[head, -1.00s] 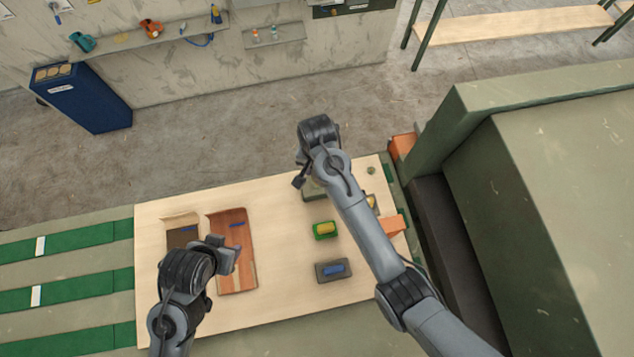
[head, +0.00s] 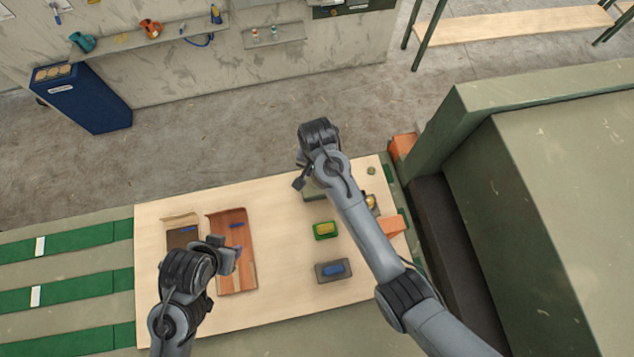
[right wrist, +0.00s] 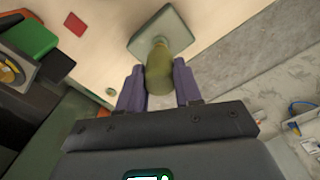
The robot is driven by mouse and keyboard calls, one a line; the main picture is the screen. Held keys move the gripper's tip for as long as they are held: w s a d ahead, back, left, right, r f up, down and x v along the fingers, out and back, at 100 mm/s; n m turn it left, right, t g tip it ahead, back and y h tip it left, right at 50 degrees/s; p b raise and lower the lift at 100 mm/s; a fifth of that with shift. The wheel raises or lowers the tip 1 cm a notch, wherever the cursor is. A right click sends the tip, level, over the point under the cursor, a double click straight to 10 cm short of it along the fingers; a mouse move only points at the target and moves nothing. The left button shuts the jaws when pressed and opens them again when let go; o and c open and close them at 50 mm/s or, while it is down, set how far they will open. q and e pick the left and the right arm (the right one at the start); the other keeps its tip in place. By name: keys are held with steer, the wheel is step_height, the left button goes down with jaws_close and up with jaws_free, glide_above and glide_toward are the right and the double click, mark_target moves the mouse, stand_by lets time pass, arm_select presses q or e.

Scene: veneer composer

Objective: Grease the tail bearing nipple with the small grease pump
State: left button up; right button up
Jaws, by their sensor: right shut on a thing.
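My right gripper (right wrist: 158,88) is shut on an olive-green rounded body, which I take to be the small grease pump (right wrist: 159,74). The pump is between the two fingers, and its far end overlaps a grey-green square pad (right wrist: 178,33). I cannot tell whether it still touches the pad. In the head view my right gripper (head: 300,181) is over the back of the board, and the pump is hidden there. A dark housing with a yellow round part (head: 371,202) sits at the board's right side, partly behind my right arm. I cannot make out a nipple. My left gripper (head: 232,254) is above a reddish-brown veneer sheet, its jaw opening unclear.
The pale board (head: 285,290) also carries a green tray with a yellow block (head: 325,229), a grey tray with a blue block (head: 333,270), and an orange block (head: 391,226). A large green machine body (head: 560,200) borders the right side.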

steer(key=shift+f, duration=0.85)
stand_by(0.7)
steer(key=shift+r, duration=0.2)
stand_by(0.3)
steer(key=shift+r, duration=0.8)
stand_by(1.1)
steer(key=shift+s+a, duration=0.3)
steer(key=shift+s, duration=0.65)
steer(key=shift+s+a, duration=0.25)
steer(key=shift+s, duration=0.7)
steer(key=shift+r, duration=0.2)
steer(key=shift+r, duration=1.1)
